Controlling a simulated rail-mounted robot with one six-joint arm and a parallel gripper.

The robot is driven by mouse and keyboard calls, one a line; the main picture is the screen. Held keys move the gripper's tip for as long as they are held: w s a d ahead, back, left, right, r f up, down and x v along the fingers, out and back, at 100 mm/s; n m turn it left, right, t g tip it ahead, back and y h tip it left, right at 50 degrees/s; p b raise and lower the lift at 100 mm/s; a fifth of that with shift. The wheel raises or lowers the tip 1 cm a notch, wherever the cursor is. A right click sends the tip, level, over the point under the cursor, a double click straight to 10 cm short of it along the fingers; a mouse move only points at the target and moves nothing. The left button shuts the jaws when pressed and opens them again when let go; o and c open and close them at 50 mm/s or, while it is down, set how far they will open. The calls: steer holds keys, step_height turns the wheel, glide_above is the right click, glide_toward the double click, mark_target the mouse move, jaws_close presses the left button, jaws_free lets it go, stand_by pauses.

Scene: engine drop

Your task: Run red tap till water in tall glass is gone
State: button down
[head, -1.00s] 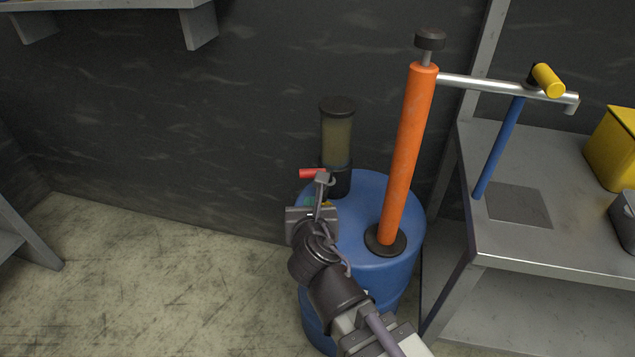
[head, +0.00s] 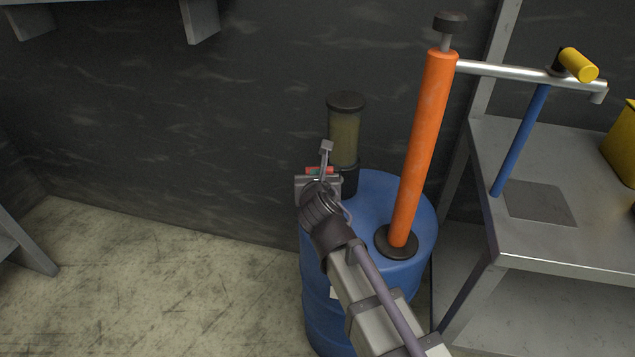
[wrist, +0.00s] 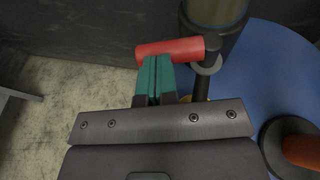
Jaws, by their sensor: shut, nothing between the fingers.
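The tall glass (head: 345,135) is a clear cylinder with a black cap and black base, standing on a blue drum. Cloudy yellowish liquid fills most of it; I cannot tell clearly whether a water layer shows at the bottom. The red tap (head: 320,170) is a red handle at the glass's base, partly behind my wrist. In the wrist view the red handle (wrist: 170,48) lies level, pointing left from a dark stem. My gripper (wrist: 154,62) is shut and empty, its teal fingertips overlapping the handle's lower edge. I cannot tell if they touch.
The blue drum (head: 383,205) also carries an upright orange pump (head: 423,150). A metal pipe (head: 510,70) runs right from it to a yellow-gripped part (head: 578,65) above a grey bench (head: 540,240). A dark wall stands close behind the glass. Open floor lies left.

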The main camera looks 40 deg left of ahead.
steer(key=shift+w+a, duration=0.4)
steer(key=shift+a, duration=0.4)
steer(key=s+d+r+p, duration=0.2)
steer(key=s, duration=0.4)
steer(key=s+d+r+p, duration=0.2)
steer(key=s, duration=0.4)
steer(key=shift+s+d+r, duration=0.15)
steer(key=shift+s+d, duration=0.1)
steer(key=shift+d, duration=0.15)
